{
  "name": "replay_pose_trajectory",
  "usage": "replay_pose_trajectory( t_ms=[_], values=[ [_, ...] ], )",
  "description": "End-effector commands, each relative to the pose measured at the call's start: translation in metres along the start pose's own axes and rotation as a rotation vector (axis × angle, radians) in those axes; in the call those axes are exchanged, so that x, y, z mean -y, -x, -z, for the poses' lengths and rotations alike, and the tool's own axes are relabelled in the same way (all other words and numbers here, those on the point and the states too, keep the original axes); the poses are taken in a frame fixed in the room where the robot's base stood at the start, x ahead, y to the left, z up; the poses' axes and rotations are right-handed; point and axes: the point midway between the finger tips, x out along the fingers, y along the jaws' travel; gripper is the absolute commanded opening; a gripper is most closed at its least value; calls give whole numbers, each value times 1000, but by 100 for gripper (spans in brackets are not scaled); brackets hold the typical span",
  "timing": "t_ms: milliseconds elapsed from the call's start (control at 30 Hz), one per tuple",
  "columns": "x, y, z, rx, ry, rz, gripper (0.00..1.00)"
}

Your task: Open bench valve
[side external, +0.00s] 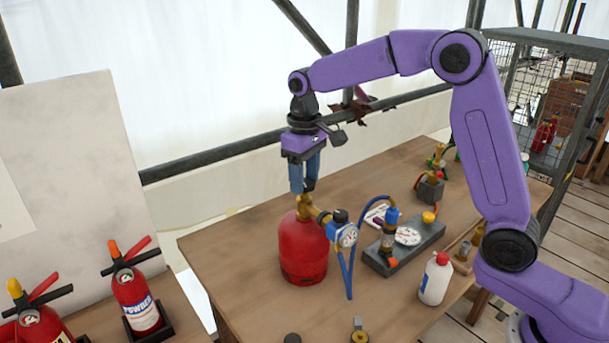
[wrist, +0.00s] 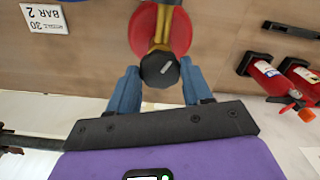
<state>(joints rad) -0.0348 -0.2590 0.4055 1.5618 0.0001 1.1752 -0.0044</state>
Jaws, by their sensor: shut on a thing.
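A red gas cylinder (side external: 303,250) stands upright on the wooden bench, with a brass valve (side external: 304,205) on top. It also shows in the wrist view as a red disc (wrist: 143,32). My gripper (side external: 304,186) points down at the valve from above. In the wrist view, a round black knob (wrist: 160,68) with a white mark sits between the blue fingers of my gripper (wrist: 160,86), and the fingers are shut on it. Brass pipework (wrist: 177,28) shows behind the knob. A pressure gauge (side external: 347,236) and blue hose (side external: 350,275) are beside the cylinder.
A grey block with a dial (side external: 408,236) and a white bottle (side external: 434,280) stand right of the cylinder. Fire extinguishers (side external: 138,300) stand at lower left. A rail (side external: 215,157) runs behind the bench. Bare bench top (side external: 235,255) lies left of the cylinder.

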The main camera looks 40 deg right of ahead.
Motion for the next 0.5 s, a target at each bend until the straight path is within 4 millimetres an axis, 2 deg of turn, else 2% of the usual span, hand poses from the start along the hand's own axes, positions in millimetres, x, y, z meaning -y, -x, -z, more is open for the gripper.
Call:
replay_pose_trajectory(
  t_ms=[67, 100, 167, 500],
  values=[
    [0, 2, 1, -5, -1, 0, 19],
    [0, 2, 1, -5, -1, 0, 59],
    [0, 1, 1, -4, -1, 0, 75],
    [0, 3, 0, -3, -1, 0, 75]
  ],
)
